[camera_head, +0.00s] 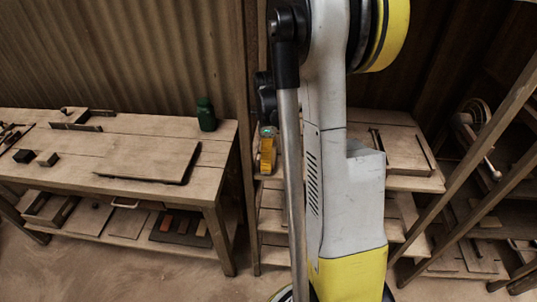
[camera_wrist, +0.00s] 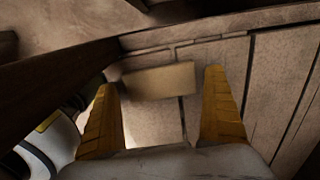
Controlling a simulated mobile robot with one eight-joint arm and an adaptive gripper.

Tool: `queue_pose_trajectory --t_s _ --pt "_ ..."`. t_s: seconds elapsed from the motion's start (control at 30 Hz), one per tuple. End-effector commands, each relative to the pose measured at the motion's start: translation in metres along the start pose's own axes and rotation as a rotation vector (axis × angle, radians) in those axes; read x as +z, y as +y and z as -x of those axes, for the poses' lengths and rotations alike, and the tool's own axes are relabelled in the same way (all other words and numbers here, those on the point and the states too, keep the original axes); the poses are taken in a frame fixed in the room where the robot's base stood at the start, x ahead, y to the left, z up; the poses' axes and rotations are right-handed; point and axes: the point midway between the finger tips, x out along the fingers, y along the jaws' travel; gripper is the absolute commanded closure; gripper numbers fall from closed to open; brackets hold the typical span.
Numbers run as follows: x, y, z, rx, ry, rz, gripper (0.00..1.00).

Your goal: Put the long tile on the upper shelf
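In the wrist view a pale, plain rectangular tile (camera_wrist: 158,81), longer than it is wide, lies on a plank surface (camera_wrist: 217,60). I take it for the long tile. My gripper (camera_wrist: 164,82) has its two yellow fingers spread apart, one toward each end of the tile. The gap at the right finger is clear; I cannot tell how far the tips are above the surface. In the head view my arm hides much of the wooden shelf unit, whose upper shelf (camera_head: 398,148) shows at right.
A workbench (camera_head: 70,148) at left carries a flat board (camera_head: 148,158), a green bottle (camera_head: 206,115) and dark blocks (camera_head: 46,159). Wooden posts (camera_head: 480,150) stand at right. Bare floor (camera_head: 130,272) lies in front.

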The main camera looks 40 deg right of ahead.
Motion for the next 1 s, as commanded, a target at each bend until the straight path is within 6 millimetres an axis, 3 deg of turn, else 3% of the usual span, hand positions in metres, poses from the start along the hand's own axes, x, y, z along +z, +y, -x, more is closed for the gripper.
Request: queue_pose_trajectory --t_s 0.17,0.6,0.77,1.0 --pt "0.000 0.000 0.016 0.000 0.000 0.000 0.00" --pt "0.000 0.000 0.108 0.000 0.000 0.000 0.00" --pt "0.000 0.000 0.121 0.000 0.000 0.000 0.00" --pt "0.000 0.000 0.122 0.000 0.000 0.000 0.00"
